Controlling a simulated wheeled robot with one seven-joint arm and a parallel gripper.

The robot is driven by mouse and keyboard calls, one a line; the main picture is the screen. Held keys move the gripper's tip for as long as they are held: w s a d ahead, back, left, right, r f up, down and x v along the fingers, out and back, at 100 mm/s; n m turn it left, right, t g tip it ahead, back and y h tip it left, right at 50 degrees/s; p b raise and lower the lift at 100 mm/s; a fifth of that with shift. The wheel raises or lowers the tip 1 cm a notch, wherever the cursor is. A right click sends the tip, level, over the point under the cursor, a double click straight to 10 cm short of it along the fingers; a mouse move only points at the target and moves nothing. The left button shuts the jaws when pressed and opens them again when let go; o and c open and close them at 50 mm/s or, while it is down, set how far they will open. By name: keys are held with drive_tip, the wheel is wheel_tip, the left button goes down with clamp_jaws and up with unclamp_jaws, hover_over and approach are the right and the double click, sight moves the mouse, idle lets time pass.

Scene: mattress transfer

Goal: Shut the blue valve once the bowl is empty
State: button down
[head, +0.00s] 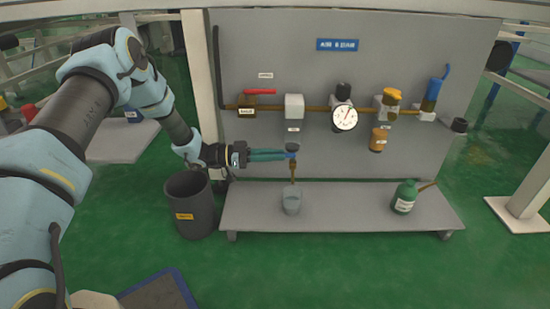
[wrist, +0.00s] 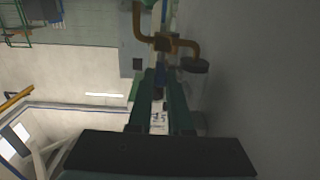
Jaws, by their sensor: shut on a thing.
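A small blue valve handle (head: 292,147) sits on a short brass drain pipe (head: 293,171) below a pale grey filter block (head: 294,107). My gripper (head: 288,154) reaches in from the left with its green fingers level and shut on this blue handle. In the wrist view my gripper (wrist: 159,82) has its fingertips around a dark blue part. A second blue lever (head: 434,90) stands upright at the right end of the pipe, away from my gripper. A grey cup (head: 291,202) stands under the drain pipe. An amber bowl (head: 379,140) hangs at the right. I cannot tell what either holds.
A grey panel (head: 250,45) carries a red-handled valve (head: 259,92), a round gauge (head: 344,118) and a yellow-topped unit (head: 391,97). A green bottle (head: 405,197) stands on the low shelf (head: 340,220). A dark bin (head: 190,210) stands left of the shelf.

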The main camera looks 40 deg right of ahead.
drive_tip(key=shift+w+m+g+y, duration=0.1)
drive_tip(key=shift+m+g+y, duration=0.2)
drive_tip(key=shift+g, duration=0.1)
drive_tip(key=c, duration=0.8)
unclamp_jaws()
drive_tip(key=shift+c, duration=0.2)
